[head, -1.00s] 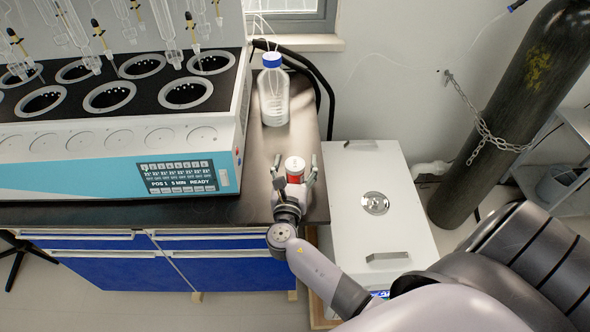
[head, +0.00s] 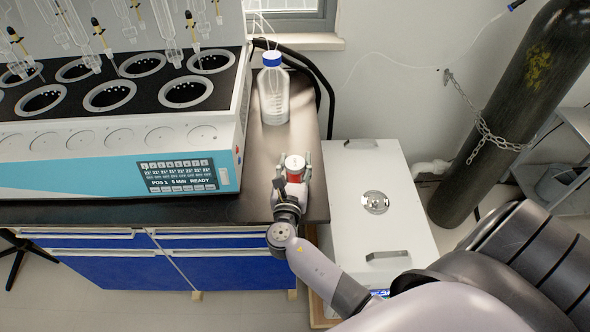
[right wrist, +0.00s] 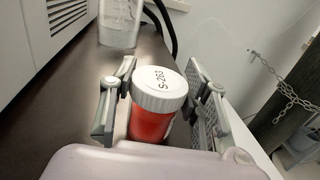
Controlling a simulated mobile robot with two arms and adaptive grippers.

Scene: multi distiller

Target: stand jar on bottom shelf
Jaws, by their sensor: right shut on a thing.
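The jar is red with a white lid. It stands upright on the dark bench top, and the head view shows it (head: 295,165) near the bench's right end. In the right wrist view the lid of the jar (right wrist: 160,90) reads "S-263". My right gripper (head: 292,176) is shut on the jar, with one finger on each side of it; the fingers also show in the right wrist view (right wrist: 162,112). The jar's base is hidden by the gripper. My left gripper is not in view. No shelf clearly known as the bottom shelf shows; a grey shelf rack (head: 570,150) is partly visible at the far right.
A distiller (head: 110,150) fills the left of the bench (head: 262,205). A clear bottle with a blue cap (head: 273,95) stands behind the jar. A white lidded box (head: 375,235) is right of the bench. A chained gas cylinder (head: 490,120) stands farther right.

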